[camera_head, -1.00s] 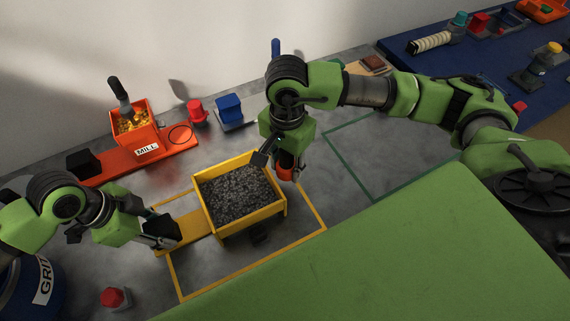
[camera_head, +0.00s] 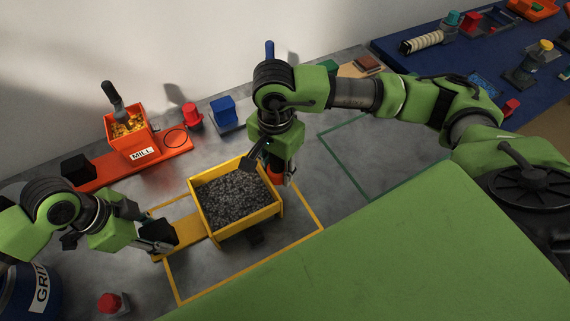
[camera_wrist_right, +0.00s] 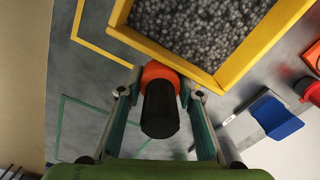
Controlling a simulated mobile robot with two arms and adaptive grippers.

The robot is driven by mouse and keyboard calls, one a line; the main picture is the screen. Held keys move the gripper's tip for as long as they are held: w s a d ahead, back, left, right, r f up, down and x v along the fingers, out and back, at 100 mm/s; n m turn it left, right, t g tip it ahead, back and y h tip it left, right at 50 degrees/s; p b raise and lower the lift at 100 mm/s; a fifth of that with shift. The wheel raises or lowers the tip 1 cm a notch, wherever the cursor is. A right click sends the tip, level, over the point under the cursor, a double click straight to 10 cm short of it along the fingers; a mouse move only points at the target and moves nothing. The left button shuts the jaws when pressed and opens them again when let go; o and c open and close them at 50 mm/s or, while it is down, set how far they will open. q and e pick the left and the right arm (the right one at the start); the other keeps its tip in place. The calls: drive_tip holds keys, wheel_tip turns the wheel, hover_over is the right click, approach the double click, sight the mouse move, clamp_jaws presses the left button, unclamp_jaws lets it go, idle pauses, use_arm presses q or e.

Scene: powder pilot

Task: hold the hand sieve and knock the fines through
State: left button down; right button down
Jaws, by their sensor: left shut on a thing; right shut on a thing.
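The hand sieve has a yellow square frame (camera_head: 234,236) full of dark grey grains (camera_head: 235,199) and a flat yellow handle (camera_head: 190,232). My left gripper (camera_head: 160,238) is shut on the outer end of that handle. My right gripper (camera_head: 268,165) is shut on a knocker with an orange head (camera_head: 291,170) and a black end, at the sieve's far right side. In the right wrist view the orange head (camera_wrist_right: 160,72) lies close against the yellow wall (camera_wrist_right: 165,55); I cannot tell if they touch. What lies under the sieve is mostly hidden.
A yellow outline (camera_head: 247,269) surrounds the sieve area; a green outline (camera_head: 345,172) marks clear bench to the right. An orange mill (camera_head: 129,132), red knob (camera_head: 192,116) and blue block (camera_head: 223,108) stand behind. A red button (camera_head: 110,302) and blue grit drum (camera_head: 28,292) are near left.

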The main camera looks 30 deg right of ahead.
drive_tip(key=shift+d, duration=1.2)
idle(0.5)
idle(1.1)
drive_tip(key=shift+d, duration=0.3)
drive_tip(key=shift+a, duration=0.35)
idle(0.6)
idle(0.5)
drive_tip(key=shift+d, duration=0.35)
